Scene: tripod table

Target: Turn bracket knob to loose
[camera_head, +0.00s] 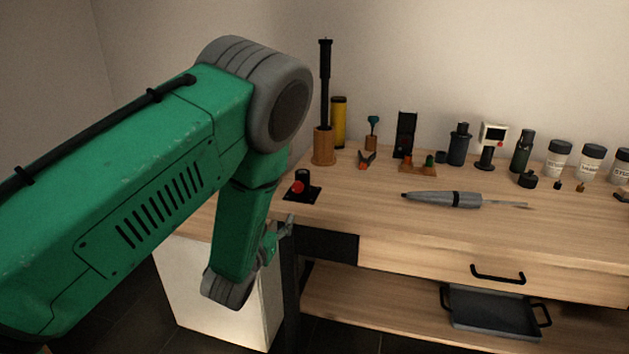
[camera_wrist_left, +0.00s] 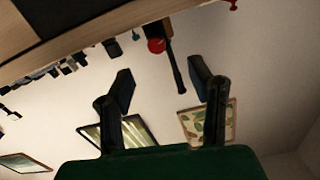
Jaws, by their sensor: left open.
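A small black bracket (camera_head: 304,196) with a red knob (camera_head: 296,188) stands at the left front corner of the wooden table (camera_head: 400,228). In the left wrist view, which is upside down, the red knob (camera_wrist_left: 156,45) shows beyond and between my fingertips, with a dark pole behind it. My left gripper (camera_head: 284,232) is in front of and below the table's left corner, partly hidden by my forearm. It also shows in the left wrist view (camera_wrist_left: 160,76), where its two fingers are apart with nothing between them. The knob's turned position cannot be told. My right gripper is not in view.
A grey pen-like tool (camera_head: 445,199) lies in the middle. Bottles and jars (camera_head: 558,158) line the back right. A tray (camera_head: 490,312) sits on the lower shelf.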

